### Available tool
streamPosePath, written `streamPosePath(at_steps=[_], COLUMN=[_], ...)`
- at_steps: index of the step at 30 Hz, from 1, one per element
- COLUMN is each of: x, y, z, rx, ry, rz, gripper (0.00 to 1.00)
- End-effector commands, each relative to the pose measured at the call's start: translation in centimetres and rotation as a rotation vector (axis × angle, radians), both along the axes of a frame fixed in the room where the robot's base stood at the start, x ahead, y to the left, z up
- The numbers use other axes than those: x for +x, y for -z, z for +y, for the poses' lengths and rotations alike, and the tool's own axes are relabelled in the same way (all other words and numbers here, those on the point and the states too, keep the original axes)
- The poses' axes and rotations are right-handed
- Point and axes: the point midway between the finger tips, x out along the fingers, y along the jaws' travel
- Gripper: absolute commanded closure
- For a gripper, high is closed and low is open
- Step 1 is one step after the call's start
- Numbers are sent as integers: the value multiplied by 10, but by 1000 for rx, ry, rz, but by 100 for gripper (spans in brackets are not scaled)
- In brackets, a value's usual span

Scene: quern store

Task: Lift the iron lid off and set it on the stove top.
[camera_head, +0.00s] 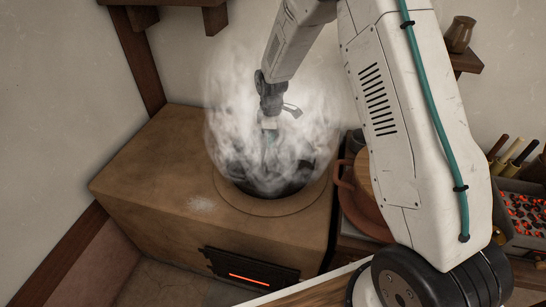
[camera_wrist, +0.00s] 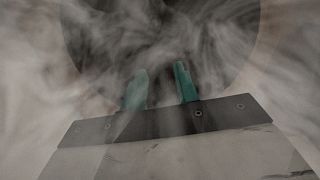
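The stove (camera_head: 150,170) is a tan block in the head view. A dark round thing (camera_head: 265,185) sits in the round collar on its top, wrapped in thick steam. I cannot tell whether it is the iron lid or an open pot; no handle shows clearly. In the wrist view it is a large dark disc (camera_wrist: 160,45) behind the steam. My gripper (camera_head: 269,142) points down into the steam above it. Its two teal fingers (camera_wrist: 160,82) stand apart with nothing visible between them. Steam hides any contact.
The stove top left of the collar is bare apart from a pale patch (camera_head: 202,204). A glowing slot (camera_head: 248,279) is in the stove front. A terracotta pot (camera_head: 366,212) stands close to the right, partly behind my arm. A tray of embers (camera_head: 525,213) is at far right.

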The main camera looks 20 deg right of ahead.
Motion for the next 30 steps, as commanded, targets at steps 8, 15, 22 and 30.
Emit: streamPosePath(at_steps=[8, 15, 22, 30], x=[1, 1, 1, 0], y=[40, 46, 46, 46], z=[3, 2, 1, 1], rx=[0, 0, 0, 0], ry=[1, 3, 4, 5], rz=[2, 1, 1, 2], gripper=[70, 70, 100, 100])
